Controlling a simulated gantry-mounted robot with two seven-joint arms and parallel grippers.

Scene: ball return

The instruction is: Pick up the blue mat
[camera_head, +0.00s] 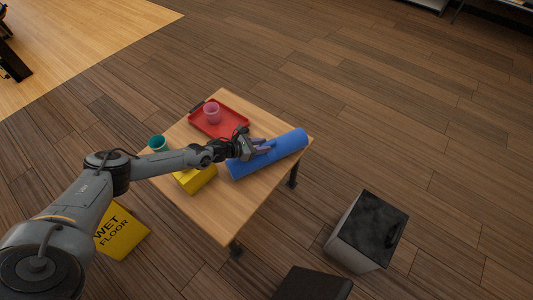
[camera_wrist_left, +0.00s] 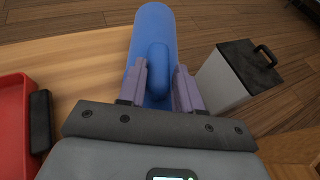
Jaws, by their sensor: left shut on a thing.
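The blue mat (camera_head: 287,146) is rolled up and lies along the right side of the wooden table (camera_head: 227,223). In the left wrist view the rolled mat (camera_wrist_left: 152,27) runs away from me, with a raised blue part (camera_wrist_left: 158,68) between the fingers. My left gripper (camera_head: 268,147) reaches over the table to the mat's middle. In the left wrist view its two purple-grey fingers (camera_wrist_left: 168,84) stand on either side of that raised part, and it is shut on the mat. Part of the mat is hidden behind the gripper. My right gripper is not in view.
A red tray (camera_head: 232,106) with a pink cup (camera_head: 212,113) is on the table behind the gripper. A teal cup (camera_head: 157,143) and a yellow block (camera_head: 200,181) are near my arm. A grey box with a black top (camera_head: 370,228) stands on the floor, right. A yellow wet-floor sign (camera_head: 122,236) is left.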

